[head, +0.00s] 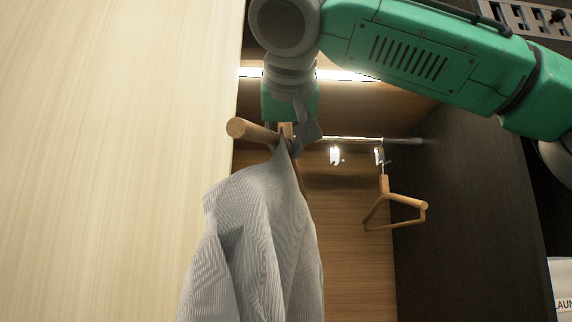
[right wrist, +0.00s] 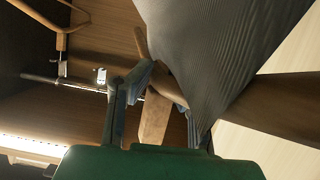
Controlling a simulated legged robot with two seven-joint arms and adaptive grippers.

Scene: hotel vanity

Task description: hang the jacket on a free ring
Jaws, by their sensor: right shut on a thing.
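The grey striped jacket (head: 262,235) hangs from a wooden hanger (head: 250,132) in the head view. My right gripper (head: 293,137) is shut on the top of this hanger, in front of the closet opening. In the right wrist view the jacket (right wrist: 215,50) and hanger (right wrist: 155,118) show at the fingers. A free ring (head: 335,155) is on the metal rail (head: 355,140), right of my right gripper and apart from the held hanger. Another ring (head: 379,155) holds an empty wooden hanger (head: 400,200). The held hanger's hook cannot be made out. My left gripper is not in view.
A pale wood panel (head: 110,150) borders the closet on the left, close to the held hanger. A dark side wall (head: 475,210) closes it on the right. A lit strip (head: 345,75) runs above the rail. The empty hanger stands out near the free ring.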

